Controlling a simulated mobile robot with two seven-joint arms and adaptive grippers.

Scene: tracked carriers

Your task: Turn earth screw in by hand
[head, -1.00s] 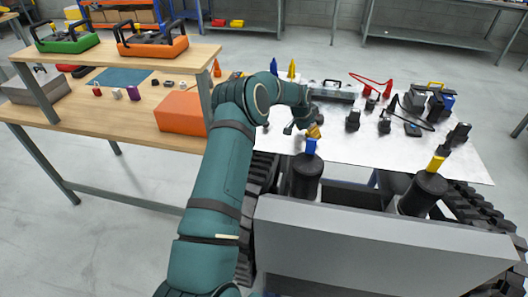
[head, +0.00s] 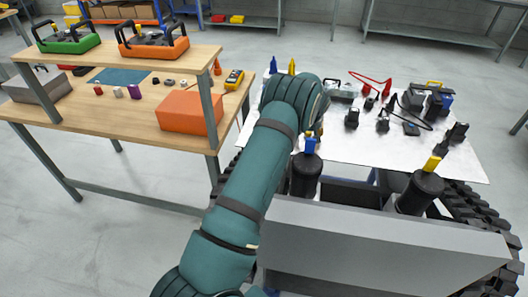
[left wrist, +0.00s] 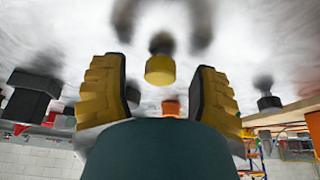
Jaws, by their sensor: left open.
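My left gripper (left wrist: 157,92) is open in the left wrist view, with a yellow-padded finger on each side. A dark part with a yellow round end (left wrist: 160,69) shows between and beyond the fingers, with clear gaps to both. I cannot tell whether it is the earth screw. In the head view my left arm hides almost all of the gripper above the white table (head: 350,150). A black cylinder with a blue block on top (head: 310,146) stands just in front of it. Another black cylinder carries a yellow block (head: 433,164). My right gripper is not in view.
A grey panel (head: 385,235) lies in front.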

